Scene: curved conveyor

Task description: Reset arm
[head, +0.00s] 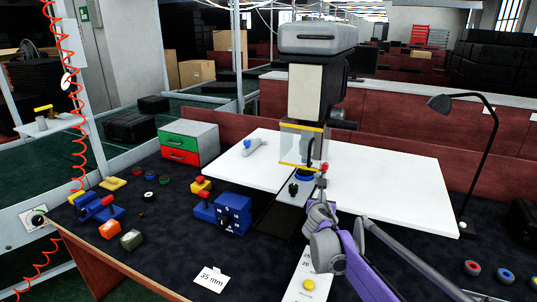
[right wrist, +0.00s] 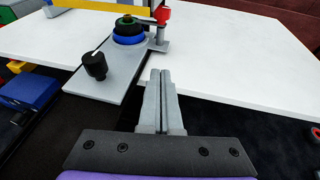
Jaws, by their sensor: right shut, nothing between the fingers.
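My right gripper (right wrist: 161,74) is shut, its two grey fingers together with nothing between them. In the right wrist view the fingers point at the grey base plate of a machine and the white tabletop edge. The arm comes in from the right in the head view, and its purple and grey wrist is in front of the machine (head: 318,75). A black knob (right wrist: 95,65) is on the plate, left of the fingers and apart from them. A blue ring with a black and green part (right wrist: 130,30) sits behind it. My left gripper is in neither view.
A red-topped post (right wrist: 161,16) stands beside the blue ring. A white worktop (head: 410,190) spreads behind the arm. Blue fixtures (head: 232,214), a green-and-red drawer box (head: 188,145) and small parts lie left. A lamp (head: 440,104) stands right. A "35 mm" card (head: 211,279) lies in front.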

